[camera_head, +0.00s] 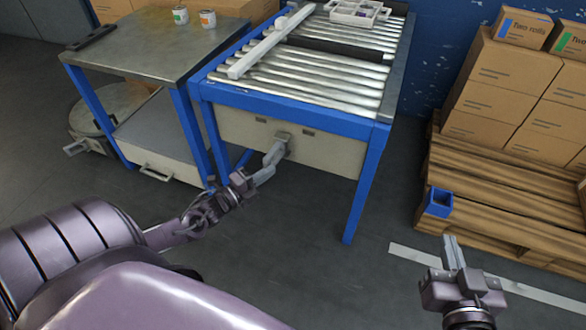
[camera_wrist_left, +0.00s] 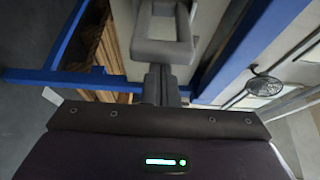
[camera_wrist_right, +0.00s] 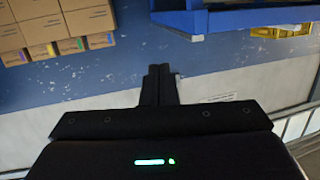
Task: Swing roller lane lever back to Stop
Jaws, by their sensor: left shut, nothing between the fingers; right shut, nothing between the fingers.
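The roller lane (camera_head: 300,80) is a blue-framed table with metal rollers. Its pale front panel (camera_head: 235,126) carries the grey lever (camera_head: 283,140), near the middle. My left gripper (camera_head: 262,178) is shut, with its fingers pointing up toward the lever from below left. In the left wrist view a grey frame-like lever part (camera_wrist_left: 162,48) stands just beyond the shut fingertips (camera_wrist_left: 161,82); whether they touch it I cannot tell. Two small dark marks on the panel flank the lever, too small to read. My right gripper (camera_head: 452,250) is shut and empty, far from the lever.
A metal-topped side table (camera_head: 150,45) with two cans stands left of the lane. Stacked cartons (camera_head: 510,80) on a wooden pallet (camera_head: 500,200) stand right. A white bar (camera_head: 265,45) and a tray (camera_head: 355,12) lie on the rollers. Floor before the lane is clear.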

